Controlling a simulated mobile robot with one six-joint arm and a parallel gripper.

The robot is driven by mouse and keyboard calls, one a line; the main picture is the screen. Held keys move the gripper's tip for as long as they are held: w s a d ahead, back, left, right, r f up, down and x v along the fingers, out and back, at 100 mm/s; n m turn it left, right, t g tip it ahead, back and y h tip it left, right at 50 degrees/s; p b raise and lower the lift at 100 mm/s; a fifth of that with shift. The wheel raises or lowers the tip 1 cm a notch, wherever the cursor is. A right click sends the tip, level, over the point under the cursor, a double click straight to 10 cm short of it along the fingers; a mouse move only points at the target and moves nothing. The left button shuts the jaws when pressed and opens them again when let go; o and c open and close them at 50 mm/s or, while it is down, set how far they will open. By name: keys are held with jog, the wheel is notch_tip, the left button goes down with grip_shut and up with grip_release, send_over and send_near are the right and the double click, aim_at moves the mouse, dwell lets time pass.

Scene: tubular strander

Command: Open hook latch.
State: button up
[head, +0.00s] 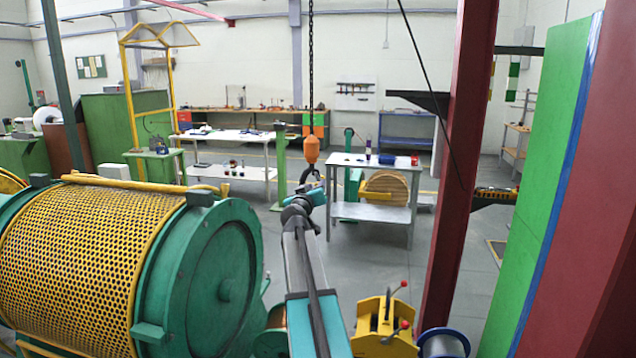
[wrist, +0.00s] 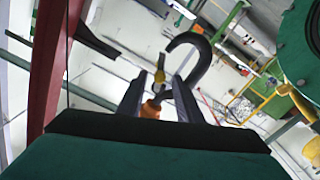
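A dark crane hook (wrist: 206,51) curves through the upper middle of the wrist view. A small yellow piece (wrist: 160,70), which looks like its latch, lies across the hook's mouth near the hook tip. The orange hook block (head: 312,150) hangs on a chain in the head view, and part of it shows low between my fingers in the wrist view (wrist: 150,109). My gripper (wrist: 159,82) is open, with its two fingers apart and the latch showing between their tips. I cannot tell whether a finger touches it. In the head view my gripper (head: 308,184) is at the hook, partly covering it.
A grey table (head: 375,160) with small items stands behind the hook. A green drum with yellow mesh (head: 75,262) fills the left. A dark red column (head: 462,160) and green panel (head: 550,150) stand at right. A yellow stand with red-knobbed levers (head: 385,325) is low in front.

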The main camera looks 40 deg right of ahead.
jog(key=shift+p+x, duration=0.45)
jog(key=shift+x, duration=1.05)
grip_shut()
